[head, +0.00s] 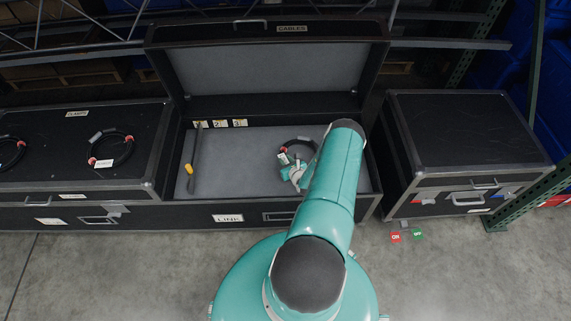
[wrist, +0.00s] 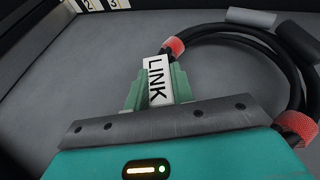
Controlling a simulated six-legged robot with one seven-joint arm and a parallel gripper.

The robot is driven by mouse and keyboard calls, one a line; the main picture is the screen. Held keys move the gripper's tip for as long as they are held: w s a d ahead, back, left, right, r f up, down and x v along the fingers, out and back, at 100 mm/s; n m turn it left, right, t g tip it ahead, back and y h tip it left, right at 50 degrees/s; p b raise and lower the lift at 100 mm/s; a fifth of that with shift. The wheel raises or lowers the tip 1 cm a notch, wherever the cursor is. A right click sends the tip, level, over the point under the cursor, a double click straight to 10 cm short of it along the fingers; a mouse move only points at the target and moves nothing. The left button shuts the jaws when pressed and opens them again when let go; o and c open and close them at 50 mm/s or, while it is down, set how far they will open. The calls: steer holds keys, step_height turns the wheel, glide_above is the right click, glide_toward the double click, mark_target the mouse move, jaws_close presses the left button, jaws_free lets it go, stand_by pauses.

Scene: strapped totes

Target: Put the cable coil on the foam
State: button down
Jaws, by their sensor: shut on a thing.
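The black cable coil (head: 299,145) with red straps is inside the open case, over or on the grey foam (head: 240,165); I cannot tell whether it touches. In the wrist view the coil (wrist: 290,62) curves to the right of my gripper, and its white LINK tag (wrist: 157,80) stands between the fingers. My gripper (head: 291,172), also in the wrist view (wrist: 158,95), is shut on the coil at this tag. My arm hides part of the coil and the right side of the foam.
The case lid (head: 265,68), labelled CABLES, stands open behind. Two more coils, one here (head: 110,149), lie on the closed left case. A closed case (head: 460,135) stands right. The foam's middle is clear.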

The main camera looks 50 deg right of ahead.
step_height(320, 180, down, 2)
steer(key=c, duration=1.2)
jaws_free()
steer(key=shift+a, duration=0.1)
